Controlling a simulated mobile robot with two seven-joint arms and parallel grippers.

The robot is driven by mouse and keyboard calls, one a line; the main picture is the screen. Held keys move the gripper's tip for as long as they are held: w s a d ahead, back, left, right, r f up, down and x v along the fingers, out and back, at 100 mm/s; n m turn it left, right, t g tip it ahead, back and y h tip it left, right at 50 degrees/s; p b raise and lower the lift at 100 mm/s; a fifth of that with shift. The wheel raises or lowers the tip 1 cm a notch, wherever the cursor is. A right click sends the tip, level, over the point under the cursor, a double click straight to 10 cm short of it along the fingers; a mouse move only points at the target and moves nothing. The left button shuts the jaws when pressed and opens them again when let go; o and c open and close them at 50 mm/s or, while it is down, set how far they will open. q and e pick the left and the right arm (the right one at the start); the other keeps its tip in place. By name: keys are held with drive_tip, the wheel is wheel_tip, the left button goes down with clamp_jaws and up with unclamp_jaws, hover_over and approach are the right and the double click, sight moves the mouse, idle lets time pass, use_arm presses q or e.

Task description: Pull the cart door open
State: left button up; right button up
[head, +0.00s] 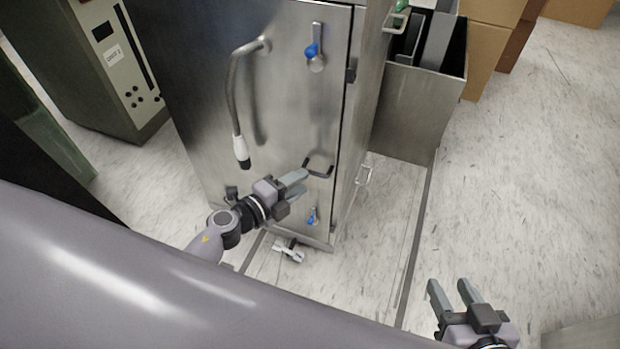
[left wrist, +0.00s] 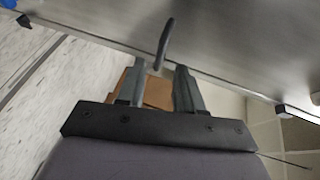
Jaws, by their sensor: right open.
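The steel cart (head: 300,120) stands in the middle of the head view, its door (head: 290,110) shut or nearly so. A dark U-shaped door handle (head: 319,168) sits low near the door's right edge. My left gripper (head: 303,180) is open at the handle. In the left wrist view the handle (left wrist: 164,42) reaches to between the two fingertips (left wrist: 160,75), with gaps showing beside it. I cannot tell whether they touch. Blue-levered latches sit above (head: 313,50) and below (head: 312,216) the handle. My right gripper (head: 451,287) is open and empty over the floor.
A metal bin (head: 415,105) and cardboard boxes (head: 487,45) stand behind right. A grey-green machine (head: 110,60) stands at left. The floor (head: 540,170) on the right is clear.

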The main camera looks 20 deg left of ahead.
sight(313, 174)
use_arm(q)
drive_tip(key=shift+b+x, duration=0.6)
drive_tip(key=shift+x, duration=1.6)
clamp_jaws()
